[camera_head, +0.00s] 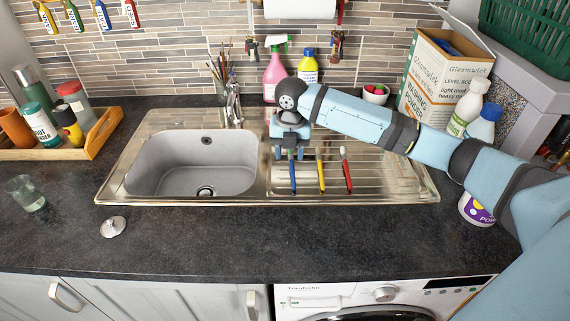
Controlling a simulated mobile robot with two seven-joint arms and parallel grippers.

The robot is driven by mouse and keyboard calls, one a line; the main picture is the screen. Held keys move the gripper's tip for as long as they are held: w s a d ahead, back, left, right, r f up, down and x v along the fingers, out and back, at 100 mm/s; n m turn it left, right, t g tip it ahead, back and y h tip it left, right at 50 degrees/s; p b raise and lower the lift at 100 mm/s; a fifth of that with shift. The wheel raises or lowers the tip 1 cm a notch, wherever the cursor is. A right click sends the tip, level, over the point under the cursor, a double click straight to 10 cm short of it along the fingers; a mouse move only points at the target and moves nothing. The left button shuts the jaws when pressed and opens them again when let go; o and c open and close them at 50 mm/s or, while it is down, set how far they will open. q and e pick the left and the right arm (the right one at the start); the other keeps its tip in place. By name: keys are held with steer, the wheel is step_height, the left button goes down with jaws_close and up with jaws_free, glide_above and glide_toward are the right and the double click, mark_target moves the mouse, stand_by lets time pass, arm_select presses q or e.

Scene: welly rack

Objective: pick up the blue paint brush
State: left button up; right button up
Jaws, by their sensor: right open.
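The blue paint brush (292,176) lies on the ribbed drainer of the steel sink unit (385,180), pointing front to back. A yellow brush (320,174) and a red brush (346,172) lie to its right, roughly parallel and apart from it. My right arm comes in from the right, and my right gripper (289,153) points down over the far end of the blue brush. Its jaws are open. Whether a finger touches the brush I cannot tell, and the brush's far end is partly hidden by the gripper. My left gripper is not in view.
The sink bowl (190,165) is left of the drainer. A washing powder box (440,85) and bottles crowd the right. The front worktop (240,240) is mostly clear.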

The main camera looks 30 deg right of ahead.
steer(key=w+d+r+n, duration=0.1)
steer(key=w+d+r, duration=0.1)
steer(key=w+d, duration=0.1)
glide_above(293, 174)
steer(key=f, duration=0.7)
steer(key=shift+d+f, duration=0.3)
steer(key=shift+d, duration=0.05)
steer(key=shift+a+f, duration=0.2)
steer(key=shift+f, duration=1.15)
steer(key=shift+a+f, duration=0.15)
steer(key=shift+f, duration=1.2)
jaws_close()
